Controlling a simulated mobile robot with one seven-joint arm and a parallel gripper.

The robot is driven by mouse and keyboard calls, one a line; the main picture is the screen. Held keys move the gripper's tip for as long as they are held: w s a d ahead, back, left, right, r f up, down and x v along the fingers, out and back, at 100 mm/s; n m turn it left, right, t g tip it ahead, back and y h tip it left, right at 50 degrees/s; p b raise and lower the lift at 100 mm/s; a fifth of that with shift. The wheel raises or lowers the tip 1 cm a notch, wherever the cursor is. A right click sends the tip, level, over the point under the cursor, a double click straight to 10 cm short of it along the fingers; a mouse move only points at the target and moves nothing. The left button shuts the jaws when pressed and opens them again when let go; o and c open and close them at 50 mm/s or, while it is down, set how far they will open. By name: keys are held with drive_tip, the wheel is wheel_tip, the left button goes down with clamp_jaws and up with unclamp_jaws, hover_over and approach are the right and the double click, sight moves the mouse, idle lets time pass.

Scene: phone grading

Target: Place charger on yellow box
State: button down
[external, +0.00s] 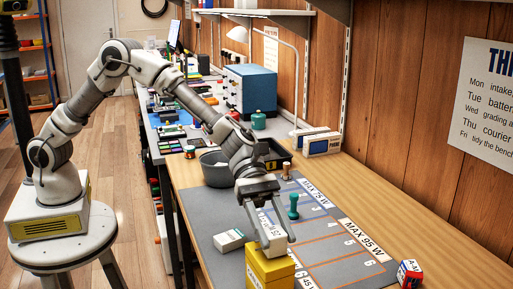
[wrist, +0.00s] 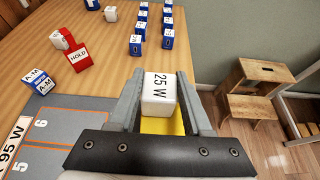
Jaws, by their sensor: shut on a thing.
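A white charger marked 25 W (wrist: 159,97) is between the two fingers of my gripper (wrist: 160,100), which is shut on it. In the external view the held charger (external: 272,237) is right over the yellow box (external: 266,272) at the front of the bench mat. The yellow box also shows below the charger in the wrist view (wrist: 162,126). The charger's underside is close to the box top; I cannot tell whether they touch. Another white charger-like block (external: 229,240) lies on the mat to the left of my gripper.
The grey mat (external: 215,210) has orange-lined cells. A green-handled stamp (external: 293,207) stands behind my gripper. A red, white and blue block (external: 410,273) is at the right. The wrist view shows a red HOLD block (wrist: 78,56) and several blue-and-white boxes (wrist: 168,38) on the wood.

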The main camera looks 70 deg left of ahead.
drive_tip(key=shift+c, duration=1.7)
unclamp_jaws()
drive_tip(key=shift+f, duration=0.1)
